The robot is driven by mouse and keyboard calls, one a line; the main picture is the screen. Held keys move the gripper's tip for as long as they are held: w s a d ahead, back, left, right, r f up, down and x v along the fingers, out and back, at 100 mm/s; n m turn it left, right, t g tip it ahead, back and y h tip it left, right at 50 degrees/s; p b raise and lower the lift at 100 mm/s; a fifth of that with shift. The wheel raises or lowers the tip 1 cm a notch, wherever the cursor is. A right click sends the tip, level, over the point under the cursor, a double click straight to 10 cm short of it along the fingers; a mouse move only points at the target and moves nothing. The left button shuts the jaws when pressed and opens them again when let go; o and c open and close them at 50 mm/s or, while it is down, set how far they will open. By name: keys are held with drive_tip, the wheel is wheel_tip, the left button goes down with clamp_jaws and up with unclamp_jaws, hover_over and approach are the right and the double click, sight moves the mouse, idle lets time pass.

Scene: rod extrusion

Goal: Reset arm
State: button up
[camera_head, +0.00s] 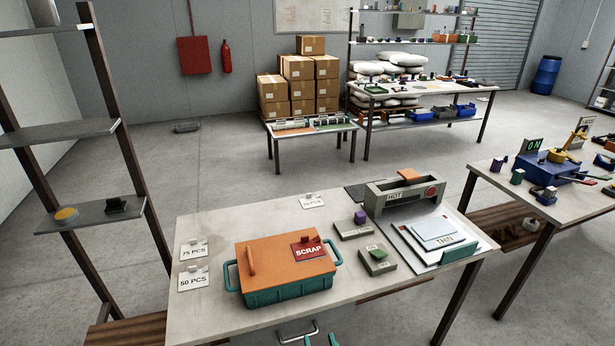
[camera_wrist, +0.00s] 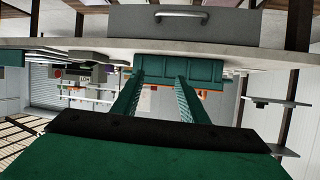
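My gripper (camera_wrist: 159,78) shows in the wrist view with its two green fingers apart and nothing between them. Its fingertips point toward the table's front side. The wrist picture looks upside down, with a drawer handle (camera_wrist: 207,16) near the top. In the head view only small green tips of my gripper (camera_head: 320,341) show at the bottom edge, in front of the workbench (camera_head: 222,223); the rest of my arm is out of view.
A teal bin (camera_head: 290,295) with an orange lid and a red SCRAP sign (camera_head: 308,251) stands on the workbench. Grey blocks, a grey HOT fixture (camera_head: 385,207) and a tray marked THIN stand to its right. A shelf rack (camera_head: 100,212) is at left; a second table (camera_head: 493,180) is at right.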

drive_tip(key=s+f+m+h, duration=0.1)
drive_tip(key=s+f, duration=0.2)
drive_tip(key=s, duration=0.5)
drive_tip(key=s+f+m+h, duration=0.1)
drive_tip(key=s+f, duration=0.2)
drive_tip(key=s, duration=0.5)
drive_tip(key=s+a+r+t, duration=0.1)
drive_tip(key=s+r, duration=0.1)
drive_tip(key=s, duration=0.6)
drive_tip(key=s+a+r+t, duration=0.1)
drive_tip(key=s+a+r, duration=0.1)
drive_tip(key=s, duration=0.6)
drive_tip(key=shift+r+n, duration=0.25)
drive_tip(key=shift+n, duration=0.15)
